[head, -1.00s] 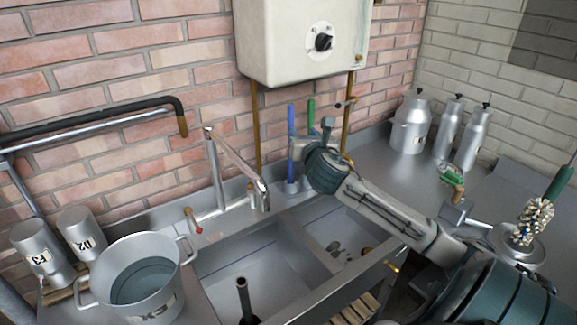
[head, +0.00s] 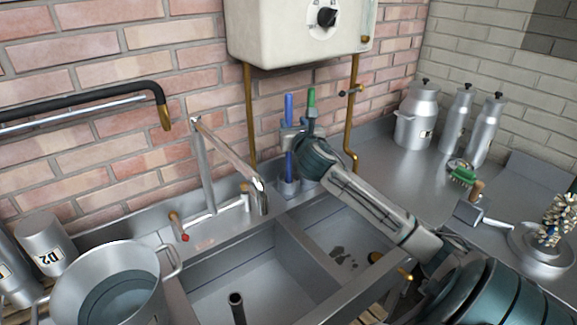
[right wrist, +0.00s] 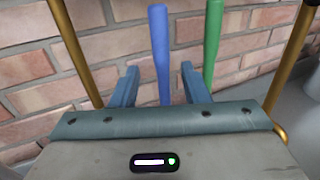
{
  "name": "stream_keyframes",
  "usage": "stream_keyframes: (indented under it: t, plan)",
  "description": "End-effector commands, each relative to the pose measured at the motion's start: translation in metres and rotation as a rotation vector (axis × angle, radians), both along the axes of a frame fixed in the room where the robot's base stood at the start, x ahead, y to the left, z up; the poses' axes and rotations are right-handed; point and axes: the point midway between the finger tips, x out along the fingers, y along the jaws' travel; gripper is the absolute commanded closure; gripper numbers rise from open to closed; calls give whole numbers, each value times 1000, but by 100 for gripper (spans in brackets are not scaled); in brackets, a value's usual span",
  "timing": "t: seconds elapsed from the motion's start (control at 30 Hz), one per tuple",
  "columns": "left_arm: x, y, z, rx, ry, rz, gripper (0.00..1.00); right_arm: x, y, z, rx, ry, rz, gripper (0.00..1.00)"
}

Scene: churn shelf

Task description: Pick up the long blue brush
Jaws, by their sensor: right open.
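The long blue brush (head: 288,108) stands upright in a small metal holder (head: 288,187) at the back of the sink, against the brick wall. Its blue handle also shows in the right wrist view (right wrist: 160,50). My right gripper (head: 290,136) is open at the handle. In the right wrist view my right gripper (right wrist: 159,82) has one finger on each side of the blue handle, with gaps visible. The brush's lower end is hidden behind the gripper there. My left gripper is not in view.
A green-handled brush (head: 311,98) stands just right of the blue one, close outside the right finger. A tap (head: 230,165) is left, brass pipes (head: 250,115) rise behind, and a white heater (head: 300,30) hangs above. A large pot (head: 125,285) stands front left.

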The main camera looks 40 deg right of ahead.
Motion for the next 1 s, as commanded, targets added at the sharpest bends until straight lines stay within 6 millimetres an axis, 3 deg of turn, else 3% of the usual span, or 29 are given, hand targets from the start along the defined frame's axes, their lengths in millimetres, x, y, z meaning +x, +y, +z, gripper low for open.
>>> stream_keyframes:
  t: [0.2,0.6,0.87,0.9,1.0]
  plan:
    - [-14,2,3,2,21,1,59,16,-9,0,3,1,0,58]
    - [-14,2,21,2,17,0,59,56,-33,0,3,-1,0,58]
    - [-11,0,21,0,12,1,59,59,-35,-2,0,1,1,58]
    - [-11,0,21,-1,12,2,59,59,-35,-2,0,1,1,60]
    - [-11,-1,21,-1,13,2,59,59,-34,-2,0,1,1,80]
